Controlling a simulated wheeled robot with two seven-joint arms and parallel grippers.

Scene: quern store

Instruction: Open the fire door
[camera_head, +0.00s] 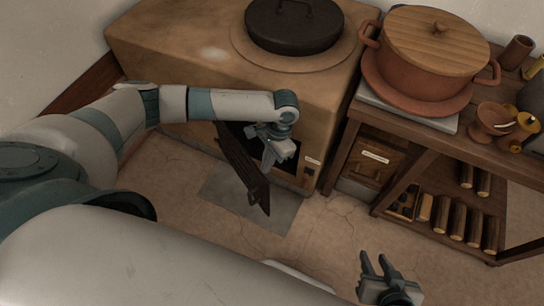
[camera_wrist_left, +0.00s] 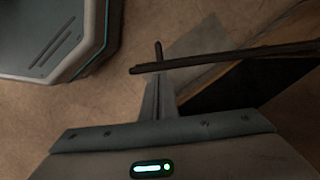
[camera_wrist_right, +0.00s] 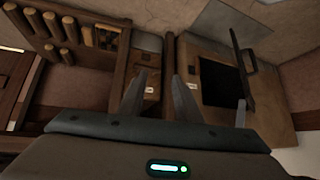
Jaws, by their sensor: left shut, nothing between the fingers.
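The dark fire door (camera_head: 240,165) stands swung out from the clay stove, well away from its opening. The right wrist view shows the door (camera_wrist_right: 235,45) beside the dark opening (camera_wrist_right: 217,84). In the left wrist view the door (camera_wrist_left: 225,58) is seen nearly edge-on, with a small peg-like handle (camera_wrist_left: 158,48) on its far side. My left gripper (camera_head: 268,164) is shut and empty, on the inner side of the door, between it and the stove front; I cannot tell whether it touches. My right gripper (camera_head: 374,264) is open and empty, low over the floor at the right.
The clay stove (camera_head: 180,45) carries a black lidded pot (camera_head: 293,28). A wooden shelf (camera_head: 470,160) stands to the right, with a terracotta pot (camera_head: 420,75) on top and logs (camera_head: 458,222) below. A grey floor plate (camera_head: 280,212) lies before the stove. Floor between stove and shelf is clear.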

